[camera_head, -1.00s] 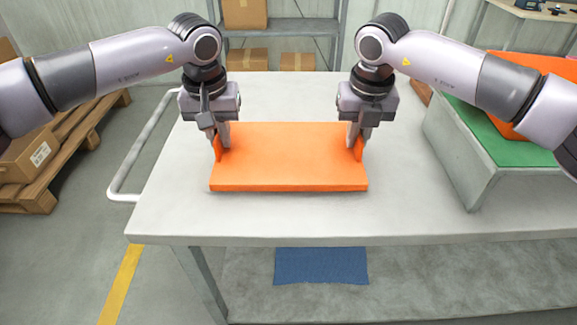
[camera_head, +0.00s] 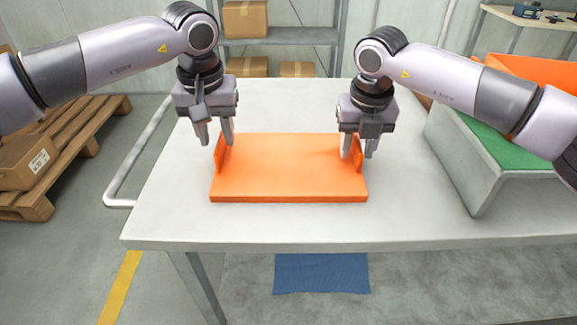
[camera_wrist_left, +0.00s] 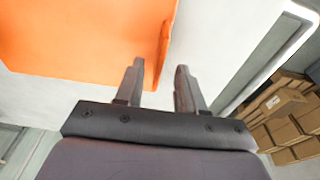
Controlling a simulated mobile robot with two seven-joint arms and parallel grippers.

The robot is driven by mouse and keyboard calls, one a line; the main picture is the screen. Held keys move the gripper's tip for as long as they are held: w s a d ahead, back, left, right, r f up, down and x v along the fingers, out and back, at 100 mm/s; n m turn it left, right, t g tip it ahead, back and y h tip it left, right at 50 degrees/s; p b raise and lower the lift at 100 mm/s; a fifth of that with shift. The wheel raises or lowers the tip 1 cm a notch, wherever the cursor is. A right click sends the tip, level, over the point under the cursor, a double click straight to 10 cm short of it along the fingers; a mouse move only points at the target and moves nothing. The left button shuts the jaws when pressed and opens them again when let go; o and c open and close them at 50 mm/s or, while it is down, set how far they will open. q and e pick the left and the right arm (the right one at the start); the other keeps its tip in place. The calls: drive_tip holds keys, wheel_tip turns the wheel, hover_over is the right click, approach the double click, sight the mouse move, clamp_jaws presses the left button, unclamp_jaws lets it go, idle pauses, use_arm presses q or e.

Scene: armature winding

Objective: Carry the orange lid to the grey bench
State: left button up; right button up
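The orange lid (camera_head: 290,168) lies flat on the pale grey bench (camera_head: 285,222), with a small upright flange at each end. It also shows in the left wrist view (camera_wrist_left: 85,38). My left gripper (camera_head: 216,143) is open and empty above the lid's left flange (camera_head: 221,152). In the left wrist view, the gap between its fingers (camera_wrist_left: 160,64) lines up with that flange. My right gripper (camera_head: 358,153) is open at the right flange (camera_head: 359,152), with one finger on each side. Contact there cannot be made out.
A grey stand with a green top (camera_head: 495,147) and another orange piece (camera_head: 540,75) are on the right. A blue cloth (camera_head: 321,273) lies on the lower shelf. A rail (camera_head: 125,185) runs along the bench's left side. The bench is clear around the lid.

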drive_tip(key=shift+r, duration=0.1)
use_arm(q)
wheel_tip(320, 180, up, 8)
drive_tip(key=s, duration=0.1)
drive_tip(key=shift+r, duration=0.2)
use_arm(e)
wheel_tip(320, 180, up, 12)
drive_tip(key=s, duration=0.1)
drive_tip(key=shift+s, duration=0.4)
use_arm(q)
drive_tip(key=shift+s, duration=0.1)
drive_tip(key=o, duration=0.6)
use_arm(e)
drive_tip(key=o, duration=0.6)
use_arm(q)
drive_tip(key=shift+o, duration=0.2)
use_arm(e)
drive_tip(key=shift+o, duration=0.2)
use_arm(q)
drive_tip(key=shift+r, duration=0.15)
